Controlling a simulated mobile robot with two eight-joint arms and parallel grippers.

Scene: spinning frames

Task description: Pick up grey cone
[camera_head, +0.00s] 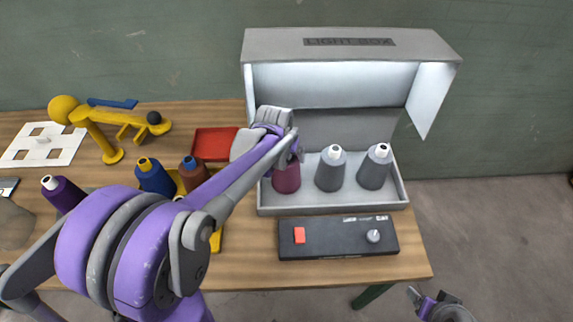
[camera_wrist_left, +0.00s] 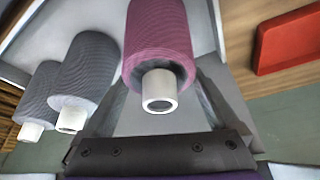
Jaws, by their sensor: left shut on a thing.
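Two grey cones with white tips stand upright in the light box, a left one (camera_head: 331,171) and a right one (camera_head: 375,170). Both also show at the left of the left wrist view (camera_wrist_left: 88,70) (camera_wrist_left: 42,92). A maroon cone (camera_head: 286,180) with a white tip is left of them in the box. It fills the top middle of the left wrist view (camera_wrist_left: 158,40). My left gripper (camera_head: 294,152) is shut on the maroon cone, not on a grey one; its arm hides the cone's top in the head view. My right gripper (camera_head: 432,300) is low at the right, away from the table, its jaws unclear.
The light box (camera_head: 262,208) has a raised back, a roof and a right side flap (camera_head: 432,95). A black control box (camera_head: 338,247) lies in front. A red tray (camera_head: 215,143), blue (camera_head: 154,178), brown (camera_head: 192,174) and purple (camera_head: 63,193) cones and a yellow stand (camera_head: 95,130) are left.

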